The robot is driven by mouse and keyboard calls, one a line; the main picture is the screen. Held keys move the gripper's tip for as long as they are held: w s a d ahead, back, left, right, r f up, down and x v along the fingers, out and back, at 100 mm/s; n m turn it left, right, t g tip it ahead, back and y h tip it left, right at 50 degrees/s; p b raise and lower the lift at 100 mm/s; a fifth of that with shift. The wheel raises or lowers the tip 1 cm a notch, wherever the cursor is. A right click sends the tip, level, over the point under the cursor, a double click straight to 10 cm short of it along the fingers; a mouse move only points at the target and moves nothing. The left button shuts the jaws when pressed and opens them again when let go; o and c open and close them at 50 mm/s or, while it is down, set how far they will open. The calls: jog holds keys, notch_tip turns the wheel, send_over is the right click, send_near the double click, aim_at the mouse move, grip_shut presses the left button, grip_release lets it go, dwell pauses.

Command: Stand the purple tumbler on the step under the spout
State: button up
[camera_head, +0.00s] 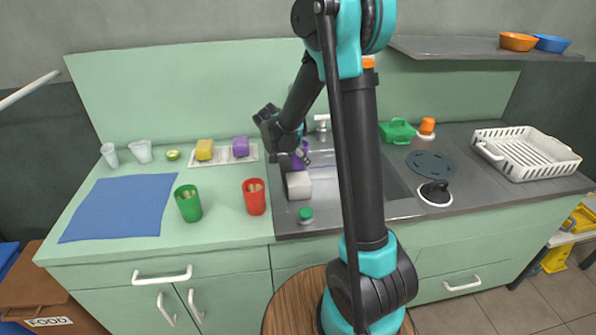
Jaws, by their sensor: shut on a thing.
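The purple tumbler (297,162) is in my gripper (303,153), over the left part of the sink area. My gripper is shut on it, and the arm hides part of the view around them. A pale box-shaped block (299,187), possibly the step, is just below and in front of the tumbler. I cannot tell whether the tumbler touches it. A tap with a spout (322,126) stands behind, to the right of the gripper.
A green cup (188,203) and red cup (254,197) stand left of the sink. A white tray (222,160) holds yellow and purple blocks. A small green-topped item (305,214) is near the front edge. A white dish rack (525,152) is at right.

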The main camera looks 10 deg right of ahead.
jog(key=shift+w, duration=1)
notch_tip(320, 180, down, 2)
jog(key=shift+f, duration=0.15)
jog(key=shift+w+f, duration=0.1)
jog(key=shift+f, duration=2.25)
jog(key=o, duration=1.1)
jog(key=shift+f, duration=0.1)
jog(key=shift+o, duration=0.2)
jog(key=v, duration=1.2)
